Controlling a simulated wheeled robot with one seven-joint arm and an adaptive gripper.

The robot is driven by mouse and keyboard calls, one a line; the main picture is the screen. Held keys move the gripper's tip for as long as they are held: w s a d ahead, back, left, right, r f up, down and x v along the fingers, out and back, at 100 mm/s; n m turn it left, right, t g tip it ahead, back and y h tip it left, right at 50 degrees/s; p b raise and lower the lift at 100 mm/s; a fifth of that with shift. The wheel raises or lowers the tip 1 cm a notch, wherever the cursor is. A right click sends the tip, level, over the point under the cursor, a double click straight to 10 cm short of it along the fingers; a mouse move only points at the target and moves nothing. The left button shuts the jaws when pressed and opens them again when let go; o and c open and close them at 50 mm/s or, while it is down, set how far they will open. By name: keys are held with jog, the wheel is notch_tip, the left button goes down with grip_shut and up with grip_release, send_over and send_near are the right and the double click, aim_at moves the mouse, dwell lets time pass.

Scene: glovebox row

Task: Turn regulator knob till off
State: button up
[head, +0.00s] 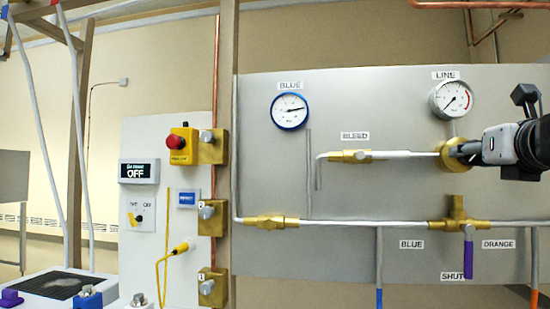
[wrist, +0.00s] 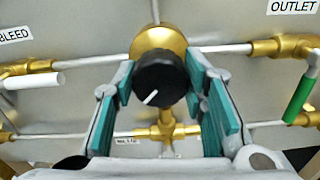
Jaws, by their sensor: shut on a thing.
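The regulator has a round brass body (wrist: 158,43) and a black knob (wrist: 160,78) with a white mark pointing to the lower left in the wrist view. My gripper (wrist: 160,85) has its teal-padded fingers on either side of the knob, shut on it. In the head view my gripper (head: 468,149) reaches in from the right to the brass regulator body (head: 449,154) and hides the knob. The gauge labelled LINE (head: 451,98) sits right above the regulator; its needle is too small to read surely.
A blue-rimmed gauge (head: 289,111) and the bleed fitting (head: 350,156) are to the left. A purple-handled valve (head: 468,258) is below, by a SHUT label. In the wrist view a green-handled outlet valve (wrist: 297,98) is at right and a white-handled bleed valve (wrist: 35,80) at left.

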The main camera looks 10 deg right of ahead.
jog(key=o, duration=1.2)
jog(key=shift+w+f, duration=0.1)
jog(key=shift+c, duration=0.2)
jog(key=v, duration=1.2)
